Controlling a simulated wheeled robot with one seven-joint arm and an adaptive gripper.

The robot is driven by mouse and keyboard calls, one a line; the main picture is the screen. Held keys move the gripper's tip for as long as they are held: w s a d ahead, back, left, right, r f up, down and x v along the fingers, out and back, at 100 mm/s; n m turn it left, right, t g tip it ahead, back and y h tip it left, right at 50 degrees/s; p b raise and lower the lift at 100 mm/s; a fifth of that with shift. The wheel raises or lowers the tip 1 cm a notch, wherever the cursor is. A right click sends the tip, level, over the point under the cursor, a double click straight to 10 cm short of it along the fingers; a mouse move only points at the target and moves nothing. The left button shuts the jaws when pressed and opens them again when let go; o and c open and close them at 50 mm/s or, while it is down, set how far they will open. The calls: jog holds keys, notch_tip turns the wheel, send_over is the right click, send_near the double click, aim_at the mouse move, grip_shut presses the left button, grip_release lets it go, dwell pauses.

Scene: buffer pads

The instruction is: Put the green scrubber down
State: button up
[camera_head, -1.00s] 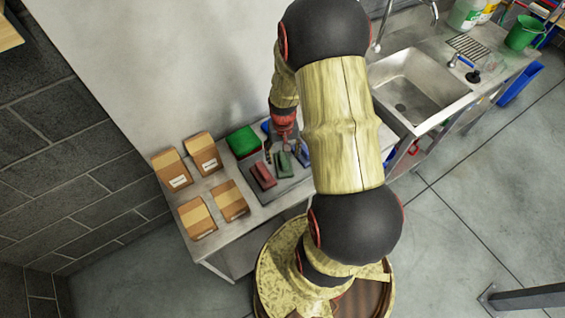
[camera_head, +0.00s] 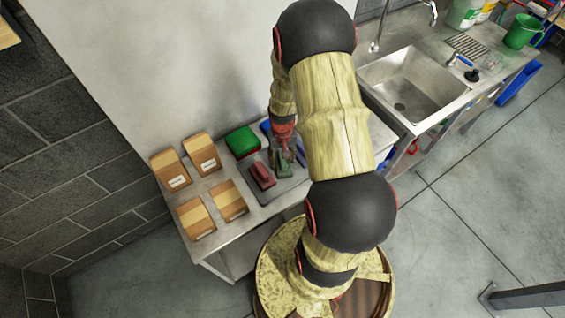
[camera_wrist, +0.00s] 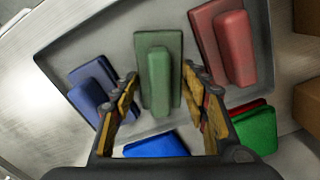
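The green scrubber (camera_wrist: 158,78), a dark green pad with a raised grip, lies in a grey tray (camera_wrist: 85,48) between a blue and a red scrubber. It also shows in the head view (camera_head: 284,170), partly covered by my gripper. My gripper (camera_wrist: 160,74) is open, its two fingers on either side of the green scrubber in the wrist view. Gaps show between both fingers and the scrubber, so it is not clamped. The fingertips' height over the tray floor is hard to tell.
In the tray, a blue scrubber (camera_wrist: 93,88) lies left and a red scrubber (camera_wrist: 234,46) right. Outside it are a green-and-red pad stack (camera_head: 242,142) and a blue pad (camera_wrist: 156,146). Several cardboard boxes (camera_head: 229,200) stand left on the steel table (camera_head: 225,238); a sink (camera_head: 408,85) is right.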

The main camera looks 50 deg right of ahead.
jog(key=shift+s+a+f, duration=0.1)
jog(key=c, duration=0.8)
